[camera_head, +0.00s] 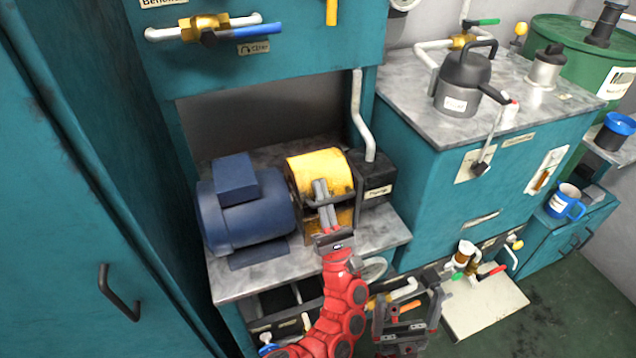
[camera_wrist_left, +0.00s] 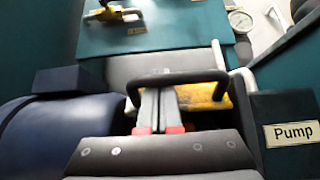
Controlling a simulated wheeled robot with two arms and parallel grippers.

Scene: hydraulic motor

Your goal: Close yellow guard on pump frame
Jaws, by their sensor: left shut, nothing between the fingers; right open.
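The yellow guard (camera_head: 318,168) is a curved cover between the blue motor (camera_head: 245,208) and the black pump (camera_head: 376,178). A dark handle runs along its front, and part of the frame shows below. My left gripper (camera_head: 320,188) is shut and empty, its grey fingers lying over the front of the guard. In the left wrist view, the shut fingers (camera_wrist_left: 155,105) reach the black handle (camera_wrist_left: 178,78), with the yellow guard (camera_wrist_left: 200,97) behind; I cannot tell if they touch. My right gripper (camera_head: 405,318) is open and empty, low in front of the bench.
The grey bench top (camera_head: 235,280) carries the motor, guard and pump inside a teal cabinet recess. A grey pipe (camera_head: 360,115) rises behind the pump. A teal cabinet with a kettle-like can (camera_head: 463,85) stands to the right. Pipes and valves sit below the bench.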

